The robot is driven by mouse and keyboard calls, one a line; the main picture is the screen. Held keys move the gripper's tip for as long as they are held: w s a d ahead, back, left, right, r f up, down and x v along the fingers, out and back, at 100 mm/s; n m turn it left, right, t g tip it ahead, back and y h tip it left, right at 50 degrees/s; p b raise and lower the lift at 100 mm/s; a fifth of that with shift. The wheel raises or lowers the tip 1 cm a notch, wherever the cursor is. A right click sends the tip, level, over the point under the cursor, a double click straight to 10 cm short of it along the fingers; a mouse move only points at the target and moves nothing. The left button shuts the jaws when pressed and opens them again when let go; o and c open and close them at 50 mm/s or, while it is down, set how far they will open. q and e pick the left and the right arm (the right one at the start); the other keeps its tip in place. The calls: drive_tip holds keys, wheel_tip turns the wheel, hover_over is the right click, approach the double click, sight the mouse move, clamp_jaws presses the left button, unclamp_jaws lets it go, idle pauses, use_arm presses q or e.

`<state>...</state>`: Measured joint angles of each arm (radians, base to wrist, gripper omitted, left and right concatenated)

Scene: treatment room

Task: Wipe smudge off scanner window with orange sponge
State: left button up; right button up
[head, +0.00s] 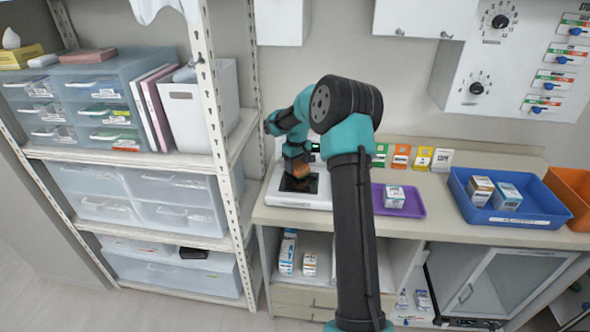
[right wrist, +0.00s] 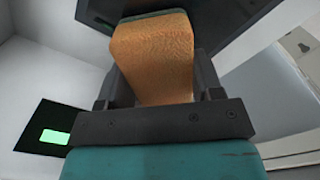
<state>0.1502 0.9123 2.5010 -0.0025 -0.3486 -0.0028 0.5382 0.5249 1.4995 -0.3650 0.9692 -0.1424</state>
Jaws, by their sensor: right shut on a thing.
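The white scanner (head: 290,200) sits on the counter's left end, with a dark window (head: 312,184) in its top. My right gripper (head: 297,163) is over the scanner, shut on the orange sponge (head: 301,169). In the right wrist view the orange sponge (right wrist: 153,55) fills the space between the gripper's fingers (right wrist: 152,90), its far end close to the dark window (right wrist: 225,22). I cannot tell whether it touches the glass. A small green display (right wrist: 54,137) shows at the lower left there. No smudge is visible; sponge and gripper cover part of the window. My left gripper is not in view.
A purple tray (head: 413,208) with a small box stands right of the scanner, partly behind my right arm. A blue bin (head: 512,218) with boxes is farther right. Several coloured cards stand along the counter's back. A shelf post (head: 226,190) rises close on the left.

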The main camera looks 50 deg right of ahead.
drive_tip(key=shift+r, duration=3.7)
